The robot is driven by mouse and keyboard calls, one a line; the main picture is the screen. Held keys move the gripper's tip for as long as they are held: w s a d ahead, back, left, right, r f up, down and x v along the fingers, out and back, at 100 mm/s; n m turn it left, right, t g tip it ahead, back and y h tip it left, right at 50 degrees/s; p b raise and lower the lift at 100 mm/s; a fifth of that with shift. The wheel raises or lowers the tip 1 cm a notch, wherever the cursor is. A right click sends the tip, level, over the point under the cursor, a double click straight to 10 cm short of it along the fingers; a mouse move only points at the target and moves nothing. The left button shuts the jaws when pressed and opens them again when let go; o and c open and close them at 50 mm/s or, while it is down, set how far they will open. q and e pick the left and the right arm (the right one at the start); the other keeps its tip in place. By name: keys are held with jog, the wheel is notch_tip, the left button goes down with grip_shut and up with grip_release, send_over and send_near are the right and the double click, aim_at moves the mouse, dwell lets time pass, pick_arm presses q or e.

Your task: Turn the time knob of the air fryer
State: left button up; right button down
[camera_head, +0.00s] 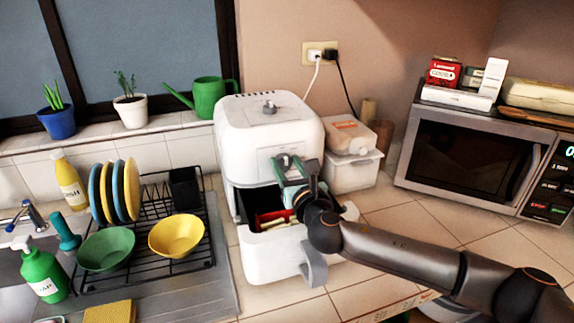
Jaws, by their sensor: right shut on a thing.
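The white air fryer (243,135) stands on the tiled counter, with a small grey knob (268,107) on its top. Its drawer (268,262) is pulled out and open, with red and yellow items inside and a grey handle (313,265) in front. My right gripper (286,163) is at the front panel above the open drawer. Its fingers are shut on the knob there, which they mostly hide. How far that knob is turned cannot be seen. My left gripper is not in view.
A lidded white container (350,170) stands close to the right of the fryer, with the microwave (470,165) further right. A black dish rack (165,245) with plates and bowls is at the left. Some counter tiles at the front right are clear.

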jog(key=m, duration=0.3)
jog(key=shift+d+f+m, duration=0.15)
jog(key=shift+m, duration=0.25)
jog(key=shift+w+d+f+m, duration=0.1)
jog(key=shift+f+m, duration=0.05)
jog(key=shift+m, duration=2.1)
jog(key=shift+d+f+m, duration=0.1)
jog(key=shift+m, duration=2.2)
jog(key=shift+w+d+f+m, duration=0.1)
jog(key=shift+f+m, duration=0.05)
jog(key=shift+m, duration=2.1)
jog(key=shift+c, duration=1.6)
grip_release()
jog(key=shift+s, duration=0.1)
jog(key=v, duration=1.2)
jog(key=shift+s+d, duration=0.1)
jog(key=shift+s, duration=0.1)
